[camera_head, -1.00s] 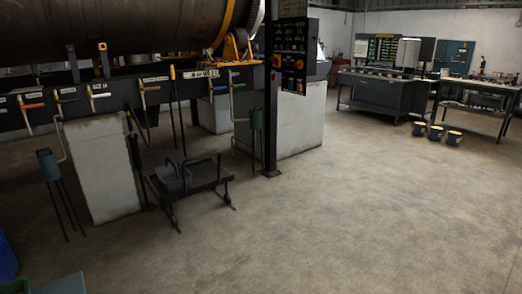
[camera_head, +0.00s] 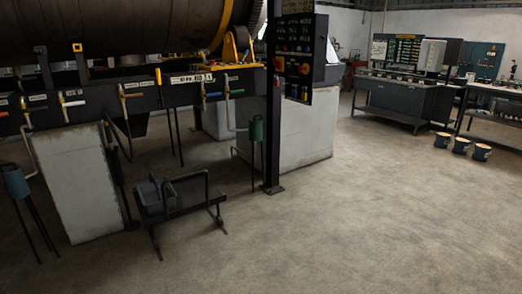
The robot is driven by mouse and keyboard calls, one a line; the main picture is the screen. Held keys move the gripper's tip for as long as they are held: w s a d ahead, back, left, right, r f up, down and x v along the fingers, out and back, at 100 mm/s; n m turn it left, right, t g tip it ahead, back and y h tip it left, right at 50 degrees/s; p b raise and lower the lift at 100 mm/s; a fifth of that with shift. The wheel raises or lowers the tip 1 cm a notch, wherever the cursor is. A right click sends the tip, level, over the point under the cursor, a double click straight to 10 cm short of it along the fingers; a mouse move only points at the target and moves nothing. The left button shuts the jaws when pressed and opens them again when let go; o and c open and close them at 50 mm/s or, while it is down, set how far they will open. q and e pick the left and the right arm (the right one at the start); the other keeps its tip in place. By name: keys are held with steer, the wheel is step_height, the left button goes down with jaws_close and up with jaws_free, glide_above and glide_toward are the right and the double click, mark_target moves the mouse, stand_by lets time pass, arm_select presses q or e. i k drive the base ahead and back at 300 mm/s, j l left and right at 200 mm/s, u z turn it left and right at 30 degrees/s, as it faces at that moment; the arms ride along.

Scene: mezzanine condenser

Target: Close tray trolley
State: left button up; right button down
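A low dark trolley (camera_head: 188,212) with an upright handle frame stands on the floor, left of centre in the head view, in front of the large machine. A grey box-like piece (camera_head: 157,196) sits on its left part. I cannot tell whether the trolley has a tray that is open or shut. Neither of my grippers shows in this view.
A black post (camera_head: 271,130) with a control panel (camera_head: 296,60) stands behind the trolley to the right. Pale blocks (camera_head: 85,185) support the machine. Buckets (camera_head: 461,146) stand far right. The middle floor (camera_head: 330,230) is clear.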

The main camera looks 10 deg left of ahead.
mark_target(195, 191)
steer(key=i+j, duration=1.2)
steer(key=i, duration=0.25)
